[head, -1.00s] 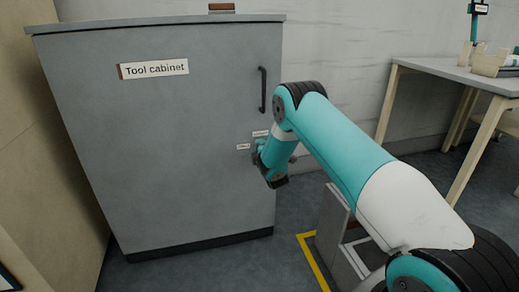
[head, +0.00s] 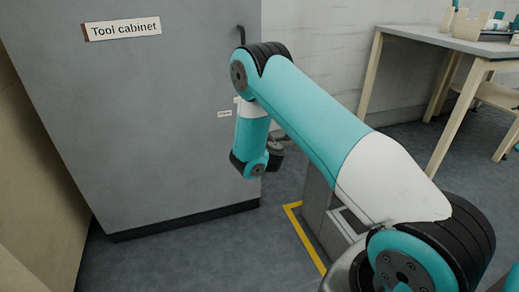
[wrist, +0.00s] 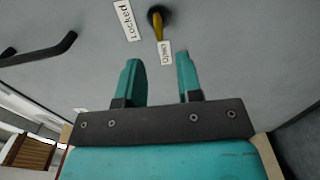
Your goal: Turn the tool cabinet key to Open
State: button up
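The grey tool cabinet (head: 150,110) stands at the left in the head view, its door closed. In the wrist view the key (wrist: 158,27) has a yellow grip and sits in a dark round lock. Its grip points to the "Open" label (wrist: 166,54), away from the "Locked" label (wrist: 127,20). My gripper (wrist: 160,61) is open, with two teal fingers apart and nothing between them. It is short of the key, which lies beyond the fingertips. In the head view the "Open" label (head: 224,113) shows left of my arm; the key and my fingers are hidden.
A dark door handle (wrist: 38,52) shows at the left of the wrist view. A grey box-like unit (head: 318,205) stands right of the cabinet, beside a yellow floor line (head: 304,236). A table (head: 450,40) stands at the right. Floor before the cabinet is clear.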

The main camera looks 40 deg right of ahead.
jog(key=b+v, duration=0.9)
jog(key=b, duration=0.4)
jog(key=shift+r, duration=0.1)
